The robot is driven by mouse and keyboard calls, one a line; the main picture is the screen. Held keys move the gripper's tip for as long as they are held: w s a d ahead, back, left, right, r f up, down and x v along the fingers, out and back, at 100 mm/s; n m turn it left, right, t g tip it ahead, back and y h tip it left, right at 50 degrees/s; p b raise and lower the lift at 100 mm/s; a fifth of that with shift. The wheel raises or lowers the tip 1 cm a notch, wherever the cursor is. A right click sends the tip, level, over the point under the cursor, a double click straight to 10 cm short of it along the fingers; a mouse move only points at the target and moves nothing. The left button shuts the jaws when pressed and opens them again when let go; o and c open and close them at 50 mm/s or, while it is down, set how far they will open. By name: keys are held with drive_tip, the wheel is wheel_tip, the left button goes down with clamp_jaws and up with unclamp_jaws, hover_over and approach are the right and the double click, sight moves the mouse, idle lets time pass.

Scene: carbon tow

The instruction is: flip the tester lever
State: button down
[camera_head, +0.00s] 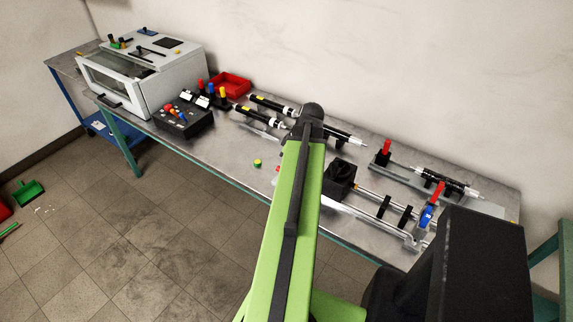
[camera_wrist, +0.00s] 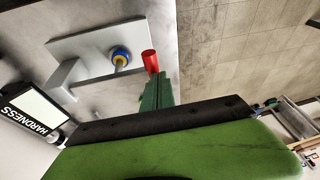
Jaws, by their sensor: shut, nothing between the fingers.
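In the wrist view, a grey hardness tester (camera_wrist: 85,46) shows at the upper left, with a lit "HARDNESS" display (camera_wrist: 38,108) at the far left. A red cylinder (camera_wrist: 150,60), which looks like the lever's grip, is at the tips of my green gripper fingers (camera_wrist: 158,88). I cannot tell whether they touch. A blue and yellow round part (camera_wrist: 120,56) with a grey pin is just left of the red cylinder. My gripper is shut with nothing held. In the head view my arm hides the gripper and most of the tester area.
The steel bench (camera_head: 225,150) carries a white enclosed machine (camera_head: 150,70), a black control box (camera_head: 182,118), a red tray (camera_head: 232,84), black-and-white cylinders (camera_head: 262,118) and a rod fixture (camera_head: 375,200). A small green-and-yellow cap (camera_head: 257,162) lies near the front edge. A wall stands behind.

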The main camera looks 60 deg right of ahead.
drive_tip(key=shift+s+d, duration=0.1)
drive_tip(key=shift+s, duration=0.05)
drive_tip(key=shift+r+p, duration=0.25)
drive_tip(key=shift+p, duration=0.05)
drive_tip(key=r+p, duration=0.3)
drive_tip(key=shift+d+r+p, duration=0.25)
drive_tip(key=shift+r+p, duration=0.15)
wheel_tip(320, 180, up, 9)
drive_tip(key=s+a+p, duration=0.2)
drive_tip(key=p, duration=0.7)
drive_tip(key=shift+s+a, duration=0.15)
drive_tip(key=shift+s, duration=0.15)
